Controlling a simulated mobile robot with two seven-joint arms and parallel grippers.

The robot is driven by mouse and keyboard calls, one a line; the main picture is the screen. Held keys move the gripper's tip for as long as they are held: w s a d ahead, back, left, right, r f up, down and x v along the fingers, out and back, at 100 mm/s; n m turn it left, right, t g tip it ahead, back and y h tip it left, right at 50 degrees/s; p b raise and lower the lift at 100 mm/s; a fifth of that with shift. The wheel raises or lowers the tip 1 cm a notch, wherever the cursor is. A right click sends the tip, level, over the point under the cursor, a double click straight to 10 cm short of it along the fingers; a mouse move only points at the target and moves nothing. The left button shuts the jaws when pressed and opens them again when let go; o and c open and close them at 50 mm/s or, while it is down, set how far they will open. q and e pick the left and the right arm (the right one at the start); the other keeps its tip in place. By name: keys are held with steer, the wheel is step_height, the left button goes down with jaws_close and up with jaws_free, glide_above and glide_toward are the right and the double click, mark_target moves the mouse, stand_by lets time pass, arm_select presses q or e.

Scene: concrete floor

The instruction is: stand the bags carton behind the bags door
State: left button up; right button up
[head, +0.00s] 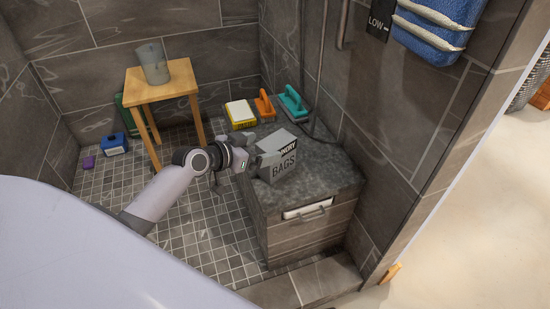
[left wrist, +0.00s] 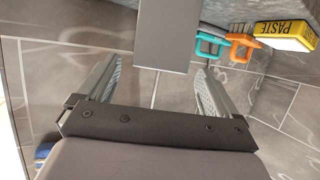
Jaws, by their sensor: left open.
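My left gripper (head: 254,164) is open at the carton's left side. In the left wrist view the carton (left wrist: 168,35) is a plain grey face at the top, between the line of the open fingers (left wrist: 155,80); I cannot tell whether they touch it. My right gripper is not in view.
The stone top (head: 335,175) has free room right of the carton. Behind stand a yellow paste box (head: 240,114), an orange float (head: 264,105) and a teal float (head: 292,105). A wooden stool (head: 160,88) bears a grey jug (head: 152,64). A hose hangs on the wall.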

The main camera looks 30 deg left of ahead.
mark_target(276, 144)
arm_select(q)
steer(key=b+x, duration=0.2)
steer(key=x, duration=0.3)
steer(key=shift+w+d+f, duration=0.15)
steer(key=shift+w+f, duration=0.1)
steer(key=shift+w, duration=0.05)
steer(key=shift+w+d+f, duration=0.1)
steer(key=shift+w+d, duration=0.05)
steer(key=shift+w, duration=0.15)
steer(key=c, duration=1.3)
steer(key=shift+c, duration=0.6)
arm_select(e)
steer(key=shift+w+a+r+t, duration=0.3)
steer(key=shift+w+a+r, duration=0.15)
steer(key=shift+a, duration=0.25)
